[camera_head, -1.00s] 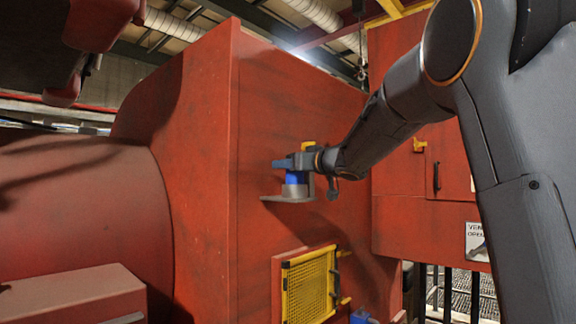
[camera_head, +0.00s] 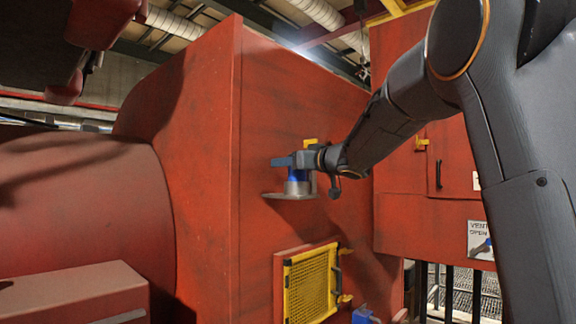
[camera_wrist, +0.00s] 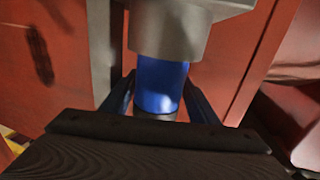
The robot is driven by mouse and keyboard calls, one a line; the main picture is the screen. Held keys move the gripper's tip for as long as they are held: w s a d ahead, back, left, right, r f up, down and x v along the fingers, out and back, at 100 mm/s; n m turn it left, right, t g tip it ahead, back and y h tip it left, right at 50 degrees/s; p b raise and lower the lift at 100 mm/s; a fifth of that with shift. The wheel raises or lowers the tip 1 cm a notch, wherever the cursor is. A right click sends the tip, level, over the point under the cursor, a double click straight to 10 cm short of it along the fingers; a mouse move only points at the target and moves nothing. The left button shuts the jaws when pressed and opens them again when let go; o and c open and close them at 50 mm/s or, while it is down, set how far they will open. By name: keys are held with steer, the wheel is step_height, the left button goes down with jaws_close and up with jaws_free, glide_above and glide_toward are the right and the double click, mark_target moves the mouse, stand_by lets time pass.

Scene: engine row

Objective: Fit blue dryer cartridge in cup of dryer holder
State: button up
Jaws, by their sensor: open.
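The blue dryer cartridge (camera_head: 297,174) stands upright with one end in the grey cup (camera_head: 297,188) of the dryer holder. The holder's flat plate (camera_head: 276,196) juts from the red cabinet wall. My gripper (camera_head: 284,161) is at the cartridge's top, above the cup. In the wrist view the cartridge (camera_wrist: 160,84) lies between my two open fingers (camera_wrist: 158,100), with small gaps beside it. There the cup (camera_wrist: 172,28) is at the top of the picture and hides the cartridge's far end. Whether the cartridge is fully seated I cannot tell.
The red cabinet wall (camera_head: 270,110) is close behind the holder. A yellow part (camera_head: 310,143) is just behind my gripper. A yellow mesh panel (camera_head: 308,285) is below the holder, with a blue part (camera_head: 362,314) to its lower right. The space left of the holder looks free.

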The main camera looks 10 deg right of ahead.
mark_target(297, 174)
steer(key=b+v, duration=0.1)
steer(key=v, duration=0.5)
steer(key=shift+s+d+b, duration=0.15)
steer(key=shift+d+b, duration=0.15)
steer(key=shift+b, duration=0.05)
steer(key=shift+s, duration=0.55)
